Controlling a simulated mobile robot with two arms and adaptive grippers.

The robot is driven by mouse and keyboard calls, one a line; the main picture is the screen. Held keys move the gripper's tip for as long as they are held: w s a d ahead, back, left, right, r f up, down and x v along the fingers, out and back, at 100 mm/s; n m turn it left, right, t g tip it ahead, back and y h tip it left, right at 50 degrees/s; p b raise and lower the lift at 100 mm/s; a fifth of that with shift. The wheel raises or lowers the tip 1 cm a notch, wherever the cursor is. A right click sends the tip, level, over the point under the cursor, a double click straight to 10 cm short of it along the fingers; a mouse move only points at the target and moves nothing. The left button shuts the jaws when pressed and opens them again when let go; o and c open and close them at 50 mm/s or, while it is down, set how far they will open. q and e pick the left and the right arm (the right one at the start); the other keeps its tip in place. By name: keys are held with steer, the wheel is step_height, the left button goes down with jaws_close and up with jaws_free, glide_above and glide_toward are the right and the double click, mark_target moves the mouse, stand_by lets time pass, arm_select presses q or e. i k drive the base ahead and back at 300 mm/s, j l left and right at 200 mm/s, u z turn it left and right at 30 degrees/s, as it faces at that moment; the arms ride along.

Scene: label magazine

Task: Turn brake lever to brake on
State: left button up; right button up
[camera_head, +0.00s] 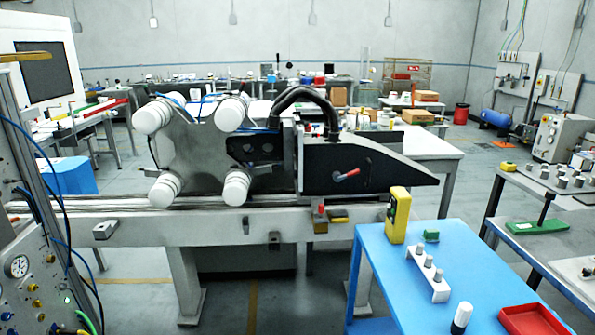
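A lever with a red grip (347,175) is fixed to the dark side panel (390,180) of the machine in the middle of the view. It lies nearly level, its red end pointing right and slightly up from its pivot. I take it for the brake lever; no on or off marking is readable. Neither of my grippers shows in the head view, and nothing touches the lever.
The machine sits on a long rail bench (170,228), with a grey plate and large white rollers (235,188) to its left. A blue table (400,270) with a yellow device (399,215) and a red tray (532,320) stands in front right. A gauge panel (40,265) stands at left.

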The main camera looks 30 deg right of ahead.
mark_target(349, 175)
steer(key=z, duration=0.35)
steer(key=i+z, duration=0.15)
steer(key=z, duration=0.2)
steer(key=j+z, duration=0.1)
steer(key=z, duration=0.25)
steer(key=i+j+z, duration=0.7)
steer(key=j, duration=0.3)
steer(key=i+j+u, duration=0.5)
steer(key=i, duration=0.2)
